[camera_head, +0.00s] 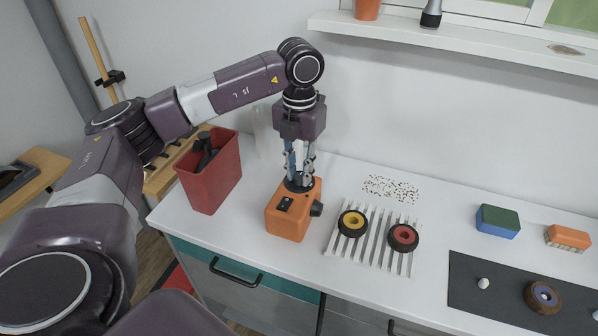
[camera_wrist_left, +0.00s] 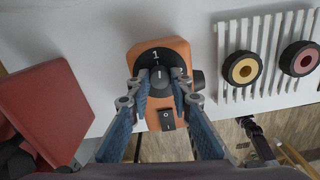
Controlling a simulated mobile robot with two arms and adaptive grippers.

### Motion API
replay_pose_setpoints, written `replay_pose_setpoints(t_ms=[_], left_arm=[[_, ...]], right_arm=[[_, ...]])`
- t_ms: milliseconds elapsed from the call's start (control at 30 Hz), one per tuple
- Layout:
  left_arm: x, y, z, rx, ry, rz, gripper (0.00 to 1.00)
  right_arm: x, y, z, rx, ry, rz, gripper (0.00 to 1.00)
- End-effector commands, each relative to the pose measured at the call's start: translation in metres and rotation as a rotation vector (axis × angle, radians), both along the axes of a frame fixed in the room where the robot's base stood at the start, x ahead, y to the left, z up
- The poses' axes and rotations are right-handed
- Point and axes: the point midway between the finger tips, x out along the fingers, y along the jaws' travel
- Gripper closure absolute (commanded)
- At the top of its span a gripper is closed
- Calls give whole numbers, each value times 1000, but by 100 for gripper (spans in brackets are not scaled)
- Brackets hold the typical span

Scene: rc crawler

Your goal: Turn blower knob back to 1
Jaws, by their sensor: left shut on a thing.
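The orange blower box (camera_head: 286,222) stands on the white counter, and its front and top also show in the left wrist view (camera_wrist_left: 178,46). My left gripper (camera_head: 299,180) points straight down onto the black dial on its top. In the left wrist view the two fingertips close on the sides of the dark blower knob (camera_wrist_left: 160,78). A white "1" shows on the dial above the knob, with a short pale mark on the knob below it. The rest of the dial is partly hidden by the fingers. My right gripper is not in view.
A black rocker switch (camera_wrist_left: 167,121) is on the blower's near side, and a black round part (camera_head: 316,209) sticks out of its right side. A red bin (camera_head: 212,176) stands to the left. A white slatted rack (camera_head: 371,262) with yellow-hub and red-hub wheels is to the right.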

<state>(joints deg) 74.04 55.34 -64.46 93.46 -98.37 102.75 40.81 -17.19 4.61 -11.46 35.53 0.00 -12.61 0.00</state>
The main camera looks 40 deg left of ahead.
Motion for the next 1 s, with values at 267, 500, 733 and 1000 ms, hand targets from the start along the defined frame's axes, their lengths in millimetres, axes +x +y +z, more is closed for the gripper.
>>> replay_pose_setpoints(t_ms=[267, 500, 733, 1000], left_arm=[[2, 1, 2, 0, -9, 120, 100], [3, 1, 3, -1, -10, 154, 100], [3, 1, 3, -1, -11, 157, 100], [2, 1, 3, 0, -9, 156, 66]], right_arm=[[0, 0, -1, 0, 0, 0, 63], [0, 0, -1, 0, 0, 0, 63], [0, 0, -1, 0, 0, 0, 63], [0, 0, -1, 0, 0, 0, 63]])
